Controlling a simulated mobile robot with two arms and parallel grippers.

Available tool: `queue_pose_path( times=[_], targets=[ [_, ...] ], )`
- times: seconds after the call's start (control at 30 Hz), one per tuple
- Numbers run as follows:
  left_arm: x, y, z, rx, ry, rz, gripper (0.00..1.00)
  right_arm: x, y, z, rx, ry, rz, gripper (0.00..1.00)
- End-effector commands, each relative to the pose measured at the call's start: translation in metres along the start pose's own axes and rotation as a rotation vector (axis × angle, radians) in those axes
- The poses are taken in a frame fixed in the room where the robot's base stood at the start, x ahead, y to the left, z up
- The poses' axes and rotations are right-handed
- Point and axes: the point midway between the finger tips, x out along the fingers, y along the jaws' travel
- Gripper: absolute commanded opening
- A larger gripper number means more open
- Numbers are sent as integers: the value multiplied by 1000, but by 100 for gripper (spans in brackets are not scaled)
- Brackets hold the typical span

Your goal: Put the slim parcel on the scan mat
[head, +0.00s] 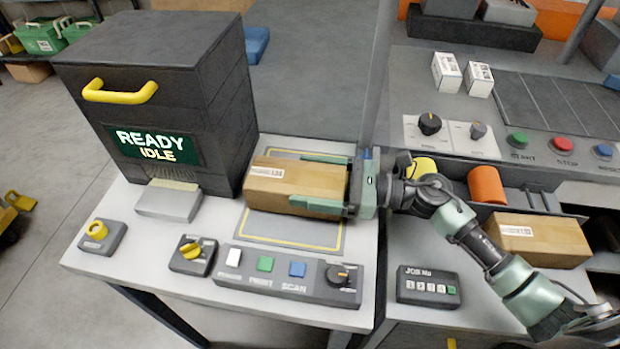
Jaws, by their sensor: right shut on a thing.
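The slim parcel (297,181), a brown carton with a white label on its left end, lies flat over the scan mat (290,231). The mat is a grey panel with a yellow outline, and the parcel hides much of it. I cannot tell whether the parcel touches the mat or is just above it. My right gripper (301,180) comes in from the right and is shut on the parcel, with one green finger along its far side and one along its near side. My left gripper is not in view.
A dark machine (158,95) with a READY IDLE screen stands left of the mat. A button panel (288,276) and a yellow knob box (193,256) lie in front. Another brown carton (540,240) and orange and yellow rolls sit at right, near my arm. A grey post rises behind my gripper.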

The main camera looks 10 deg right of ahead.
Motion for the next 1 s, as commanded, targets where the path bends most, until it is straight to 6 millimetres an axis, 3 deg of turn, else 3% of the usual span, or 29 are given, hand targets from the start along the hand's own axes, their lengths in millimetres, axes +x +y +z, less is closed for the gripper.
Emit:
queue_pose_path(
  times=[0.27,0.3,0.37,0.7,1.0],
  targets=[
    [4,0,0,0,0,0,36,0,0,-1,-2,-3,0,9],
    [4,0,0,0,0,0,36,0,0,-3,0,0,0,84],
    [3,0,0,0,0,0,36,0,0,-2,0,1,0,100],
    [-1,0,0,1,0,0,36,-2,0,1,1,1,-1,100],
    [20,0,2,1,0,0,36,-52,0,-4,2,4,-1,100]
  ],
)
